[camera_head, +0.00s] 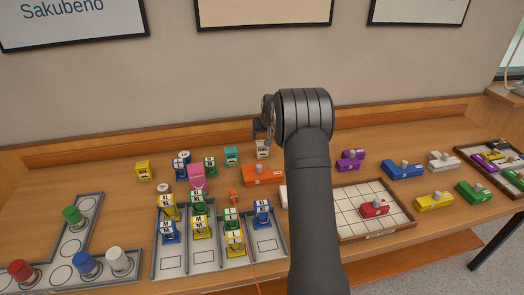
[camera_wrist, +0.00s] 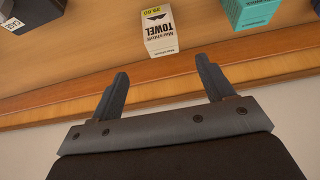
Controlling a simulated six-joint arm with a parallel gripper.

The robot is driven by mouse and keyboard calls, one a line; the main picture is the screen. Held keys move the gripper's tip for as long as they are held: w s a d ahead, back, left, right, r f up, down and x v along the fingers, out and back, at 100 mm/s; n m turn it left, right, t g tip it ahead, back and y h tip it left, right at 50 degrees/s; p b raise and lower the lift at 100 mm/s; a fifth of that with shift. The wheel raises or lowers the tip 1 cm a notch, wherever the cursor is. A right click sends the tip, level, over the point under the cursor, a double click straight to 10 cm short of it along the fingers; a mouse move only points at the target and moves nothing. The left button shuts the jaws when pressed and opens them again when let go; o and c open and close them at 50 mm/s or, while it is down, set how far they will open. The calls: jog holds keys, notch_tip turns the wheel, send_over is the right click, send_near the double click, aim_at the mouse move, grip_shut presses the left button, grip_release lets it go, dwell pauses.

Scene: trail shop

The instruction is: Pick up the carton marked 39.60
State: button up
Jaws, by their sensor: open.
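A small white carton (camera_wrist: 160,36) lettered "TOWEL" shows at the top middle of the wrist view. It has a yellow price band whose small print looks like 39.60. The same carton (camera_head: 263,150) appears to be the white one at the back of the table in the head view, just below my gripper. My gripper (camera_wrist: 163,68) is open and empty. Its two fingers point towards the carton, which lies beyond the fingertips and between them in the picture, apart from both. In the head view my gripper (camera_head: 264,128) is partly hidden by my arm.
A teal carton (camera_wrist: 246,12) is beside the white one, and also shows in the head view (camera_head: 231,156). A dark box (camera_wrist: 32,12) is on its other side. An orange block (camera_head: 263,175) lies in front. The wooden back ledge (camera_head: 120,151) runs close behind.

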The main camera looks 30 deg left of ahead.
aim_at(262, 148)
jog(key=x, duration=0.7)
jog(key=shift+f, duration=0.2)
jog(key=x, duration=0.4)
jog(key=shift+s+f, duration=0.25)
jog(key=shift+w+a+f, duration=0.15)
jog(key=shift+w+f, duration=0.1)
jog(key=shift+f, duration=0.25)
jog(key=c, duration=1.1)
jog(key=shift+c, duration=0.2)
jog(key=shift+r, duration=0.1)
